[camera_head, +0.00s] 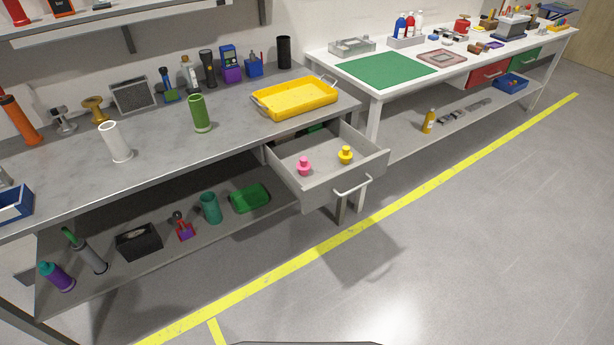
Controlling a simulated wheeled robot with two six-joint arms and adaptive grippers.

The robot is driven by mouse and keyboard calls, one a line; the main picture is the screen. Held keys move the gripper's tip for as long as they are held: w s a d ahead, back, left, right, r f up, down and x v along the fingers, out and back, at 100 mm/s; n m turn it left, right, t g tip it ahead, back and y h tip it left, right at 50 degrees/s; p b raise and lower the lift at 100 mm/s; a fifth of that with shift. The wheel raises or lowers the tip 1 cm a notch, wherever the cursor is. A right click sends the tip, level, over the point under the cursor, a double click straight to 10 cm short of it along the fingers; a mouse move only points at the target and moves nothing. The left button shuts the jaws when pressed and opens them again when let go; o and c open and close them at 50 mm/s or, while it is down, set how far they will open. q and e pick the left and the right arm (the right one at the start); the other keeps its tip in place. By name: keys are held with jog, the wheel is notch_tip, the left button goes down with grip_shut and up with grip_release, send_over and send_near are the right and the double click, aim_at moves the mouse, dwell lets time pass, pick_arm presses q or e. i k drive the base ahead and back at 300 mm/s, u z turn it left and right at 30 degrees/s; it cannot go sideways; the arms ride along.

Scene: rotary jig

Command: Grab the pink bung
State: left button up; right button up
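The pink bung (304,167) stands upright in the open drawer (314,200), toward its left side. It is a small pink piece with a wide base and a narrower knob on top. A similar yellow bung (346,155) stands to its right in the same drawer, apart from it. Neither of my grippers shows in the head view.
The drawer juts out below the grey bench (165,146), its handle (352,187) facing the open floor. A yellow tray (295,98) sits on the bench above. Green (200,114) and white (116,142) cylinders stand on the bench. The floor in front is clear.

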aim_at(303, 166)
jog(key=z, duration=1.3)
jog(key=i, duration=1.8)
